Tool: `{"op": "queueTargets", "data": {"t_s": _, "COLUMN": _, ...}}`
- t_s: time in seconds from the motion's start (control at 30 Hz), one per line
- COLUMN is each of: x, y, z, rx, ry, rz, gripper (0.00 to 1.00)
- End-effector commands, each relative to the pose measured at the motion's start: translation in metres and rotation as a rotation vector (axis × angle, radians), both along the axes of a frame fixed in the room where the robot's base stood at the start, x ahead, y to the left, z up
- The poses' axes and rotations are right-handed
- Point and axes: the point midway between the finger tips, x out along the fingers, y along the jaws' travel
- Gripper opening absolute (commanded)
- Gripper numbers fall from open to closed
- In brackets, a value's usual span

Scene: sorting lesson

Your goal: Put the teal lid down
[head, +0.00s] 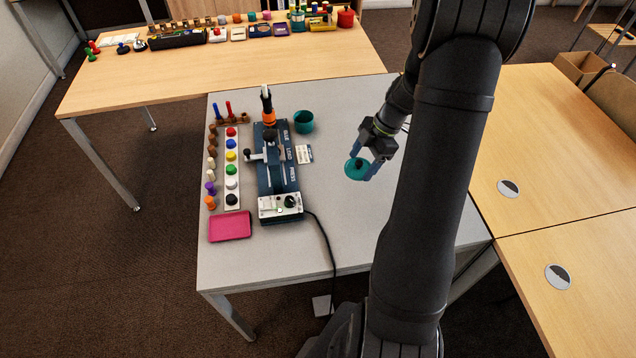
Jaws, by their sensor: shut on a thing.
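The teal lid (353,172) is a round disc with a dark knob in its middle. My gripper (363,166) is shut on the lid, with its two blue fingers on either side of the knob. The lid is over the right part of the grey table (330,235); I cannot tell whether it touches the surface. A teal pot (304,122) of the same colour stands on the table to the upper left of the lid, beside the blue press. My gripper and fingers hide part of the lid.
The blue press (278,165) with its control box stands left of the lid, and its black cable (327,245) runs to the front edge. A strip of coloured caps (231,168), several pegs and a pink tray (230,227) lie farther left. The table around the lid is clear.

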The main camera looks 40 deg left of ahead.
Motion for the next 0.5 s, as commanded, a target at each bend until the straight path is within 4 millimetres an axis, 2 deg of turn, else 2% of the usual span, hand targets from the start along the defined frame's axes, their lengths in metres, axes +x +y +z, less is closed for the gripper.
{"op": "queueTargets", "data": {"t_s": 0.07, "x": -0.005, "y": 0.001, "z": -0.002, "rx": 0.000, "ry": 0.001, "rz": 0.026, "gripper": 0.48}}
{"op": "queueTargets", "data": {"t_s": 0.17, "x": -0.009, "y": 0.013, "z": -0.010, "rx": -0.001, "ry": 0.003, "rz": 0.041, "gripper": 0.48}}
{"op": "queueTargets", "data": {"t_s": 0.5, "x": -0.026, "y": 0.087, "z": -0.056, "rx": -0.001, "ry": 0.002, "rz": 0.038, "gripper": 0.48}}
